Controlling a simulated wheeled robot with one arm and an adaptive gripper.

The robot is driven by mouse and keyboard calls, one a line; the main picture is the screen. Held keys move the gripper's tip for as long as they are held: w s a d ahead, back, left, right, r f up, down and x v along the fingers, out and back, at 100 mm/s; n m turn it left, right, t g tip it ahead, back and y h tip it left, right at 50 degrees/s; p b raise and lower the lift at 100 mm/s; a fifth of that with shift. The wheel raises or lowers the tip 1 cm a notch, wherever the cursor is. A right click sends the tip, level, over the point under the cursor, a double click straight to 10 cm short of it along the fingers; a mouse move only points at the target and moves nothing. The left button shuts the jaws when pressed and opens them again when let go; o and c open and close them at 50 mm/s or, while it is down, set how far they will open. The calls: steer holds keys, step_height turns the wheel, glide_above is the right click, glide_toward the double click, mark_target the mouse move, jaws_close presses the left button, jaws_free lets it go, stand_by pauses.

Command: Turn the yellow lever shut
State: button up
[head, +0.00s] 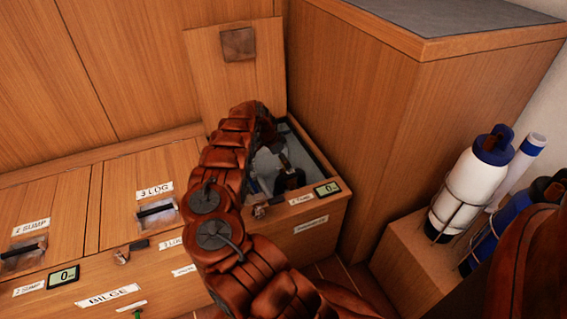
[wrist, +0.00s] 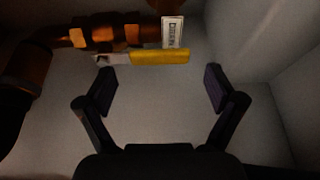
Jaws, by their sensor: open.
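The yellow lever (wrist: 160,57) lies across the upper middle of the wrist view. It runs roughly in line with the copper-coloured valve and pipe (wrist: 112,33) just above it in that view. A small white tag (wrist: 172,32) sits by the lever's right part; its print is hard to read. My gripper (wrist: 161,84) is open and empty, its fingers apart below the lever in the picture, not seen to touch it. In the head view my gripper (head: 289,176) is inside the open locker, partly hidden by my arm. The lever cannot be made out there.
The open locker's lid (head: 238,85) leans back upright. Pale compartment walls (wrist: 240,40) close in around the gripper. A wooden cabinet (head: 400,120) stands right of the opening. Closed lids (head: 125,190) lie left. Bottles (head: 470,185) stand in a rack at right.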

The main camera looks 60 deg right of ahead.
steer(key=shift+d+f, duration=0.15)
steer(key=shift+f, duration=0.3)
steer(key=c, duration=1.7)
